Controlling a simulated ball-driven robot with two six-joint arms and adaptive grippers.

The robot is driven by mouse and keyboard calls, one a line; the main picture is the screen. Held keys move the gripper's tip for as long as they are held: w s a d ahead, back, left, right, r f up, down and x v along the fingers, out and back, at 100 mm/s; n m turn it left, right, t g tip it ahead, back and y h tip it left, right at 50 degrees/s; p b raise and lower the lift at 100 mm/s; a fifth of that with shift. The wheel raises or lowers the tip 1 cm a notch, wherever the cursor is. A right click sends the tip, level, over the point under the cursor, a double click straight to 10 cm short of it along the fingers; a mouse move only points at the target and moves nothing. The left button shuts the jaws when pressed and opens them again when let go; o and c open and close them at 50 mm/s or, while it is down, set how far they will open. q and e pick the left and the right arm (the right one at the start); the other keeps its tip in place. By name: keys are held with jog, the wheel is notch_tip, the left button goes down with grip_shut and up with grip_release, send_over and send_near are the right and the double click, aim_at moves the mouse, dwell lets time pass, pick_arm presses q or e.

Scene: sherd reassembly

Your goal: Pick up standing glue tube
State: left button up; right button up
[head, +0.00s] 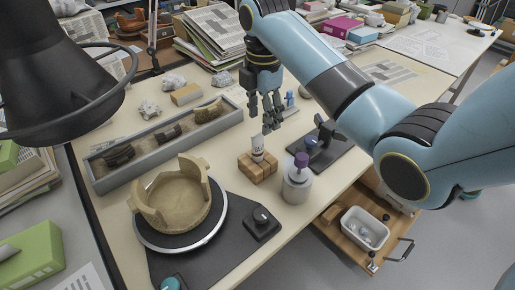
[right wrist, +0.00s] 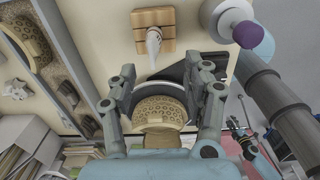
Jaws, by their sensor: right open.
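The white glue tube (head: 257,144) stands upright in a small wooden block (head: 262,173) near the middle of the table. In the right wrist view the tube (right wrist: 153,42) and its block (right wrist: 140,19) show at the top, beyond my fingertips. My right gripper (head: 267,117) is above and slightly behind the tube, pointing down, with a gap between them. It also shows in the right wrist view (right wrist: 162,82) with its fingers spread and nothing held. My left gripper is not in view.
A bottle with a purple cap (head: 297,184) stands close right of the block. A partly rebuilt tan bowl (head: 165,200) sits on a turntable (head: 203,238) at front left. A long tray (head: 228,118) with sherds lies behind. A black lamp (head: 60,90) hangs at upper left.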

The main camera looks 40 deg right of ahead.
aim_at(258, 145)
jog(key=shift+w+f, duration=0.25)
jog(key=shift+n, duration=0.3)
notch_tip(258, 145, down, 4)
jog(key=f, duration=0.6)
jog(key=shift+w+a+b, duration=0.2)
jog(key=shift+w+b, duration=0.15)
jog(key=shift+b, duration=0.05)
jog(key=shift+r, duration=0.1)
jog(key=c, duration=0.9)
